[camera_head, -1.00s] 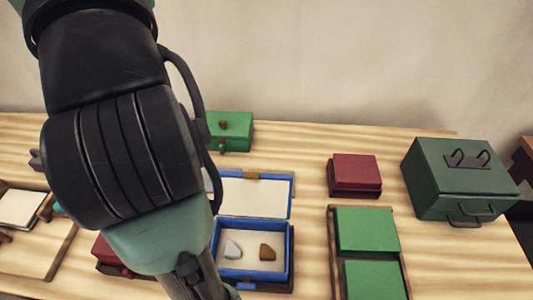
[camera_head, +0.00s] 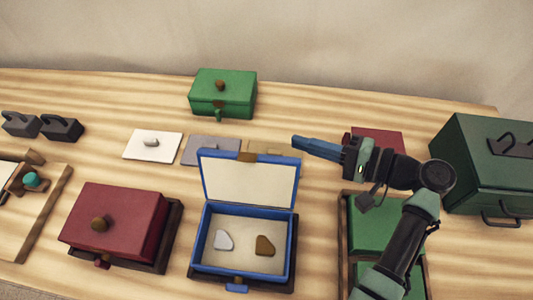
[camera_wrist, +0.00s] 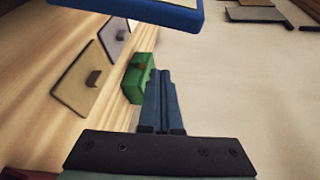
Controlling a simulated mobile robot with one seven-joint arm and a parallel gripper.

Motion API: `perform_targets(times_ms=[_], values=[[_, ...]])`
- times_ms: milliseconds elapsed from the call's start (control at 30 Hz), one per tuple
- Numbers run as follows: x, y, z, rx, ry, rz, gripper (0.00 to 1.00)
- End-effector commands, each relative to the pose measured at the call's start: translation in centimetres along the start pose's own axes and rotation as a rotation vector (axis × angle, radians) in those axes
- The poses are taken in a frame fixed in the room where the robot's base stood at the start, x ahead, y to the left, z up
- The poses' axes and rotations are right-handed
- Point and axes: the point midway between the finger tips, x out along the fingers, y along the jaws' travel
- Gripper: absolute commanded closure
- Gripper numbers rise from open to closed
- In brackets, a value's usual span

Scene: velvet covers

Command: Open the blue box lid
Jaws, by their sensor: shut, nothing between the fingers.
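The blue box (camera_head: 240,272) stands on the table with its blue lid (camera_head: 249,180) raised upright at the back, showing a cream lining. Inside lie a pale grey stone and a brown stone. My gripper (camera_head: 296,141) has blue fingers, is shut and empty, and hovers just right of the lid's upper right corner, apart from it as far as I can tell. In the wrist view the shut fingers (camera_wrist: 161,75) point toward the green box, and a blue edge, likely of the lid (camera_wrist: 135,12), shows at the top.
A red box (camera_head: 118,222) stands left of the blue box. A small green box (camera_head: 222,92) is behind it. Green blocks in a tray (camera_head: 371,222), a dark red box (camera_head: 379,141) and a large dark green chest (camera_head: 482,180) are to the right. Flat plates (camera_head: 152,145) lie behind left.

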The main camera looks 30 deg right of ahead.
Motion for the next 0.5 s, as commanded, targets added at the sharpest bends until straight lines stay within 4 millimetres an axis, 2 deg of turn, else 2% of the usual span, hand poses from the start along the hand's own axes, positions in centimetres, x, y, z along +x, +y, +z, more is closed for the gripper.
perform_targets(times_ms=[33, 100, 200, 367, 500], values=[[-1.1, 1.2, 0.3, 0.053, -0.02, -0.04, 1.0], [-2.0, 1.7, 0.8, 0.091, -0.044, -0.077, 1.0], [-2.2, 1.8, 1.2, 0.111, -0.059, -0.099, 1.0], [-0.3, 1.5, 1.4, 0.11, -0.064, -0.099, 1.0], [2.7, 1.2, 1.6, 0.11, -0.064, -0.097, 1.0]])
